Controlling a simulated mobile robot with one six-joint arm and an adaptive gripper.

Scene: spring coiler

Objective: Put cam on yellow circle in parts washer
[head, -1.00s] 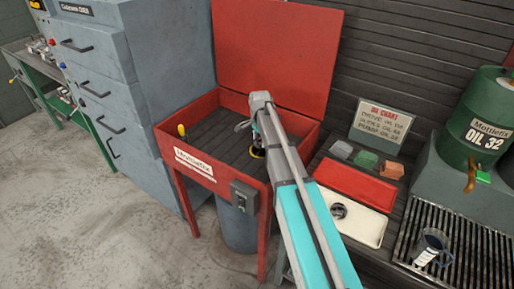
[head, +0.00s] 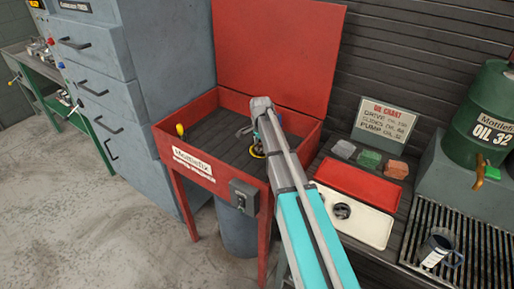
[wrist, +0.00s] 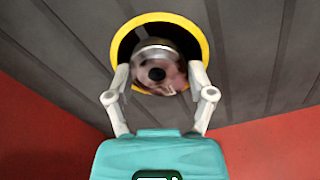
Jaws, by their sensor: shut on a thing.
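The parts washer (head: 205,185) is a red open tub on legs with a raised red lid and a dark ribbed floor. My gripper (wrist: 158,82) reaches down into it and is shut on the cam (wrist: 158,55), a round metal part with a dark centre hole. In the wrist view the cam appears over the black middle of the yellow circle (wrist: 205,42). I cannot tell whether it touches the floor.
A yellow-handled tool (head: 180,130) stands at the tub's left. A grey cabinet (head: 165,80) stands left.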

